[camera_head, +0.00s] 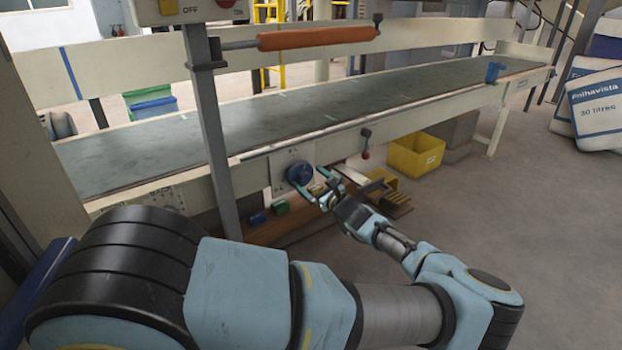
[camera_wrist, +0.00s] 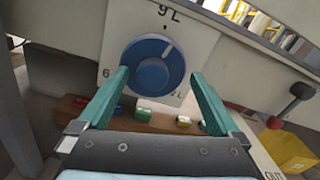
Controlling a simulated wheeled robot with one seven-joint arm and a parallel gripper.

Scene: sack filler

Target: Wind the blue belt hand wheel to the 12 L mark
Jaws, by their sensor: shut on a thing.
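The blue hand wheel (camera_head: 299,174) sits on a pale dial plate on the near side of the conveyor frame. In the wrist view the wheel (camera_wrist: 150,52) faces me, with a white line on its upper right. The plate (camera_wrist: 192,48) reads 9 L at the top, a 6 at the left and a partly hidden "2L" at the lower right. The white line points up and slightly right, close to 9 L. My gripper (camera_wrist: 158,76) has a green finger on each side of the wheel and is shut on it. It also shows in the head view (camera_head: 318,184).
A red-knobbed lever (camera_head: 366,144) hangs right of the wheel. A yellow bin (camera_head: 415,155) stands beyond it. Small coloured blocks (camera_wrist: 142,115) lie on a wooden board below. A grey post (camera_head: 213,130) stands left of the wheel.

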